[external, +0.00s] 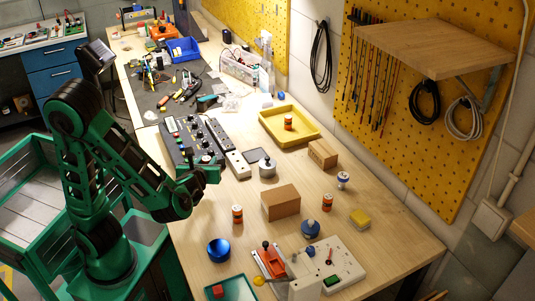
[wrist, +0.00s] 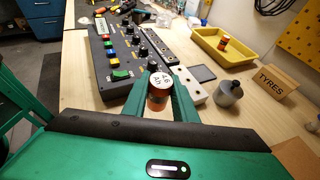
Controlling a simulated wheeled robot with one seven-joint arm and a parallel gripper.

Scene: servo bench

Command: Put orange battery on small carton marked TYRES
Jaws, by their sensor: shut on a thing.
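My gripper (wrist: 160,105) is shut on an orange battery (wrist: 157,101) with a white marked top, held upright between the green fingers in the wrist view. In the external view my gripper (external: 209,174) is beside the control panel, and the held battery is hard to make out there. The small carton marked TYRES (wrist: 270,82) stands to the right in the wrist view; it also shows in the external view (external: 322,154), beyond the grey weight and right of my gripper. Its top looks bare.
The control panel (external: 190,139) lies beside my gripper.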

